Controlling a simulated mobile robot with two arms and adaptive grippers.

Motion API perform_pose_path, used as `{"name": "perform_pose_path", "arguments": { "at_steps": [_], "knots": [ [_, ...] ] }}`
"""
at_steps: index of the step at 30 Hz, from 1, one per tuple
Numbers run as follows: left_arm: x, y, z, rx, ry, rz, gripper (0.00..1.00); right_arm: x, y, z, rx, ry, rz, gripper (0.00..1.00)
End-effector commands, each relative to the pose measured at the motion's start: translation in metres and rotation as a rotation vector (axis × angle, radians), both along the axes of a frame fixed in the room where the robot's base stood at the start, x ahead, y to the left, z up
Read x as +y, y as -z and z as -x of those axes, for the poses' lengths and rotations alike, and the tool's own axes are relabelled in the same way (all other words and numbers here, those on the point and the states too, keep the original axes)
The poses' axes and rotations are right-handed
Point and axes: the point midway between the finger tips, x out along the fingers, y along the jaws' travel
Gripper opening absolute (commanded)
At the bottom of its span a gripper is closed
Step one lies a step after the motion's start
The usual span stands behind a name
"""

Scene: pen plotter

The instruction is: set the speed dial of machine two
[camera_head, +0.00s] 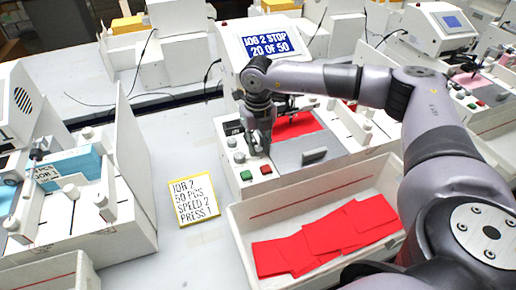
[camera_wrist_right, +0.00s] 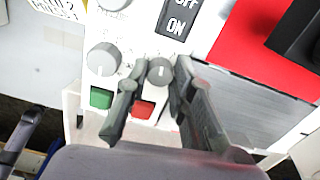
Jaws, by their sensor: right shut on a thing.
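Machine two is the white machine in the middle of the head view, with a blue screen (camera_head: 268,45) reading "JOB 2 STOP 20 OF 50". My right gripper (camera_head: 260,150) points down at its front control panel. In the right wrist view, the fingers (camera_wrist_right: 157,82) are shut on a small grey dial (camera_wrist_right: 160,70) with a light pointer line; its scale is not readable. A larger grey knob (camera_wrist_right: 103,60) sits left of it. A yellow-edged card (camera_head: 194,199) reads "JOB 2, 50 PCS, SPEED 2, PRESS 1". My left gripper is not in view.
A green button (camera_wrist_right: 101,97) and a red button (camera_wrist_right: 143,108) lie close to the fingers, and an ON/OFF switch (camera_wrist_right: 178,20) is above. A white tray (camera_head: 240,237) with red sheets stands in front. Similar machines stand left and right.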

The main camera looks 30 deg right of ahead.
Motion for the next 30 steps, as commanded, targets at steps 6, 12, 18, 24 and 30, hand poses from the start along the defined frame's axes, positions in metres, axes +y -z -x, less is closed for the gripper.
{"name": "perform_pose_path", "arguments": {
  "at_steps": [6,12,18,24,30],
  "knots": [
    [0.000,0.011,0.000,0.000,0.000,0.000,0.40,0.000,0.001,0.000,-0.001,-0.129,0.000,0.00],
    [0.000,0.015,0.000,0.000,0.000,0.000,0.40,-0.001,0.000,0.000,-0.002,-0.199,0.001,0.00],
    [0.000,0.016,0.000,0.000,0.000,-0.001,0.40,-0.001,-0.001,-0.001,-0.002,-0.226,0.001,0.00],
    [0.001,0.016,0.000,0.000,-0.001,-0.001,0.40,-0.001,-0.001,-0.001,-0.002,-0.228,0.001,0.00],
    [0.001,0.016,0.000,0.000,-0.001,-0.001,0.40,-0.001,-0.001,-0.001,-0.002,-0.227,0.001,0.25]
  ]
}}
